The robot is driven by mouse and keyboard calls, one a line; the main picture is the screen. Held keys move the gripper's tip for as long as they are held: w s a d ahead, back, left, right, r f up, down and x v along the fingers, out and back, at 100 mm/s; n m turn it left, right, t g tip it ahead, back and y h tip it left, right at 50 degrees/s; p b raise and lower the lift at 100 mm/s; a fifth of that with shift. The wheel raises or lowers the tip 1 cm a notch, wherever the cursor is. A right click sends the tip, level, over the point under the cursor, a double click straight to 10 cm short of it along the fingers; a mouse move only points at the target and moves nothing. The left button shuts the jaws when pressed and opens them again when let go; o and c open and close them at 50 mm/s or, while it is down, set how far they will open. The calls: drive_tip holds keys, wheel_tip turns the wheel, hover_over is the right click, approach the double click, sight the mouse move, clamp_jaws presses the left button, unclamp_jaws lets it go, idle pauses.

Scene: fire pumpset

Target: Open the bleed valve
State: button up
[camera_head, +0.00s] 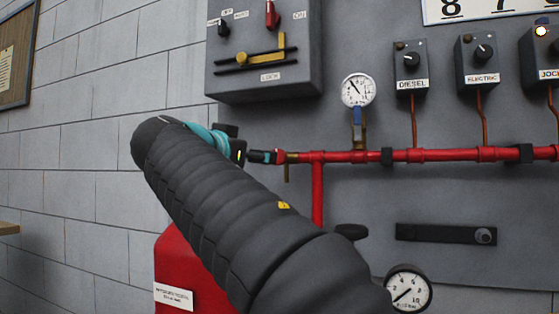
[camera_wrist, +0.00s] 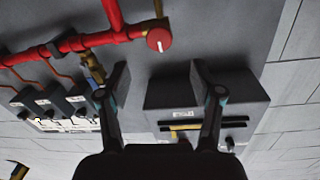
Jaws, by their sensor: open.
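A round red knob with a white mark, likely the bleed valve (camera_wrist: 159,40), sits on a brass fitting at the end of a red pipe. In the wrist view it lies just beyond and roughly between my fingertips. In the head view the red knob (camera_head: 280,157) shows at the pipe's left end, close to my fingers. My gripper (camera_wrist: 160,68) is open and empty, its two dark fingers spread apart. In the head view my gripper (camera_head: 266,157) is partly hidden by my dark arm. I cannot tell if a fingertip touches the knob.
A red pipe (camera_head: 350,157) runs along the grey wall panel, with a pressure gauge (camera_head: 358,90) above it. A grey switch box (camera_head: 262,85) with a yellow lever is above my gripper. Control boxes (camera_head: 411,68) are at the right. A red cabinet (camera_head: 180,270) stands below.

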sight(278, 157)
drive_tip(key=p+x, duration=0.2)
drive_tip(key=x, duration=0.9)
drive_tip(key=shift+w, duration=0.1)
drive_tip(key=c, duration=1.2)
